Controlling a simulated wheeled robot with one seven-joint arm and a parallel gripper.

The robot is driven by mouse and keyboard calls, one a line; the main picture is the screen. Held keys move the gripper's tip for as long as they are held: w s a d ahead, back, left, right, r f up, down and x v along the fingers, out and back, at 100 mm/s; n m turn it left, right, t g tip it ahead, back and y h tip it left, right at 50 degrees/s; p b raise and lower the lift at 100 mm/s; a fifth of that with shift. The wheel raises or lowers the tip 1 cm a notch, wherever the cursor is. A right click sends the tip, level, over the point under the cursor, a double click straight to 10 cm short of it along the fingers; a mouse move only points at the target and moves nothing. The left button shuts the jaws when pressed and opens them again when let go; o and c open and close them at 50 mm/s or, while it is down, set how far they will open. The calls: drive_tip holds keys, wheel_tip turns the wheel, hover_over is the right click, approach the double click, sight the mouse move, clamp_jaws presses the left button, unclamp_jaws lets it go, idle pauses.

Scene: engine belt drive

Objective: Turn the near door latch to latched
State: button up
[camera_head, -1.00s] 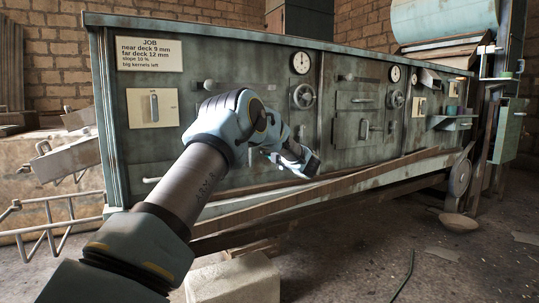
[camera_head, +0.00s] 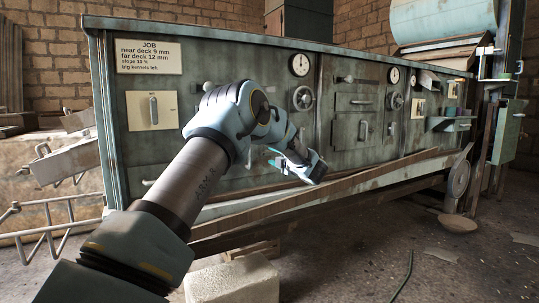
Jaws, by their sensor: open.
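The green machine cabinet (camera_head: 240,65) has several doors and fittings along its front. A vertical handle (camera_head: 363,130) shows upright on the panel right of the middle, and a small fitting (camera_head: 391,128) sits just right of it. I cannot tell which fitting is the near door latch; part of the near front is hidden behind my arm. My gripper (camera_head: 276,160) is open, close to the lower front of the cabinet, left of the upright handle. Its fingers are small and partly hidden, and I see nothing held between them. Contact with the cabinet cannot be told.
A handwheel (camera_head: 303,98) and a dial (camera_head: 299,65) are above my gripper. A switch plate (camera_head: 152,110) is at the left under the job sign (camera_head: 149,57). A sloping wooden rail (camera_head: 330,181) runs below my gripper. A pale block (camera_head: 232,280) lies on the floor.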

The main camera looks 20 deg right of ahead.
drive_tip(key=s+d+p, duration=0.1)
drive_tip(key=s, duration=0.6)
drive_tip(key=shift+d, duration=0.2)
drive_tip(key=s+a+f+m+g+h, duration=0.25)
drive_tip(key=a+m+g+h, duration=0.4)
drive_tip(key=a+m, duration=0.8)
drive_tip(key=s+a+f+m+g+y, duration=0.1)
drive_tip(key=s+a+f+m+g, duration=0.3)
drive_tip(key=s+a, duration=0.9)
drive_tip(key=s+a+f+m+g+y, duration=0.25)
drive_tip(key=s+a+f+g, duration=0.3)
drive_tip(key=s+a, duration=0.8)
wheel_tip(320, 180, up, 37)
drive_tip(key=s+d+p, duration=0.1)
drive_tip(key=s+p, duration=0.1)
drive_tip(key=p, duration=3.7)
drive_tip(key=shift+d+r+m+h, duration=0.2)
drive_tip(key=shift+d+m+h, duration=0.1)
drive_tip(key=shift+s, duration=0.1)
